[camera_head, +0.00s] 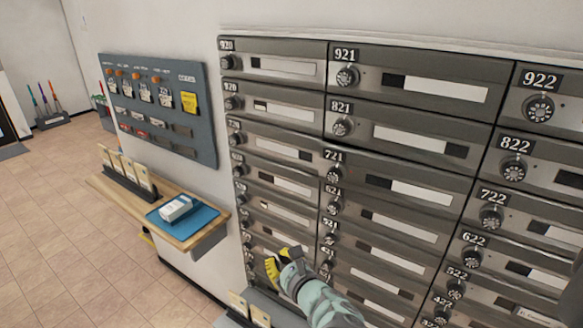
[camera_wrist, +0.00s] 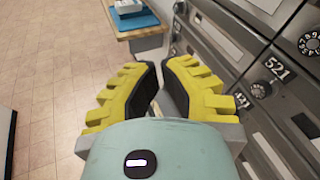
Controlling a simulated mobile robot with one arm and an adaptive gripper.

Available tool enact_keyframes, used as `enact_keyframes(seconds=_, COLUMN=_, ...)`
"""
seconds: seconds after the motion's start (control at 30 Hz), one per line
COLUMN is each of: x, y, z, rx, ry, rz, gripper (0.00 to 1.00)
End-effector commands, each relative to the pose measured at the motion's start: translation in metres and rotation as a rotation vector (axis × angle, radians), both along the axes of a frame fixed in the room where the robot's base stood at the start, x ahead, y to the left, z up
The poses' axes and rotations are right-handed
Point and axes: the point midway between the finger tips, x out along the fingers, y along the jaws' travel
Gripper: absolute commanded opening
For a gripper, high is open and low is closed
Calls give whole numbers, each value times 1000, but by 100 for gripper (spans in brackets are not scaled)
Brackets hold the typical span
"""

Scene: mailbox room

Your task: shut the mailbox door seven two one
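Mailbox door 721 (camera_head: 405,188) is in the middle column of the grey mailbox wall in the head view. It has a round dial at its left, a pale label strip and a dark window. It looks flush with its neighbours, though the steep angle makes a small gap hard to judge. My gripper (camera_head: 274,262) is low in front of the wall, below and left of door 721, and holds nothing. In the wrist view its yellow fingers with black pads (camera_wrist: 158,75) are apart by a narrow gap. Door 721 is not identifiable in the wrist view.
Door 521 (camera_wrist: 275,67) is right of my gripper. A wooden shelf (camera_head: 110,187) with a blue tray (camera_head: 205,216) and a small box (camera_head: 177,209) juts out at left. A grey key board (camera_head: 150,95) hangs above. Tiled floor (camera_head: 50,230) at left is open.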

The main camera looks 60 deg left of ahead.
Motion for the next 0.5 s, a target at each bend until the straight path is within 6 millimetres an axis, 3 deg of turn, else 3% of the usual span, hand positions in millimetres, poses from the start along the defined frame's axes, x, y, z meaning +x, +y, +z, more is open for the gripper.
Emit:
enact_keyframes(seconds=0.03, x=-24, y=-23, z=-44, rx=-129, ry=-122, rz=92, gripper=0)
enact_keyframes(seconds=0.1, x=-39, y=-65, z=-99, rx=-310, ry=-338, rz=231, gripper=0)
enact_keyframes(seconds=0.17, x=-39, y=-104, z=-137, rx=-449, ry=-543, rz=362, gripper=0)
enact_keyframes(seconds=0.23, x=-26, y=-148, z=-169, rx=-590, ry=-797, rz=522, gripper=0)
enact_keyframes(seconds=0.3, x=4, y=-185, z=-186, rx=-709, ry=-1074, rz=684, gripper=0)
enact_keyframes(seconds=0.37, x=35, y=-207, z=-190, rx=-793, ry=-1321, rz=827, gripper=0)
enact_keyframes(seconds=0.43, x=77, y=-221, z=-181, rx=-875, ry=-1628, rz=984, gripper=0)
enact_keyframes(seconds=0.5, x=118, y=-218, z=-159, rx=-936, ry=-1946, rz=1129, gripper=0)
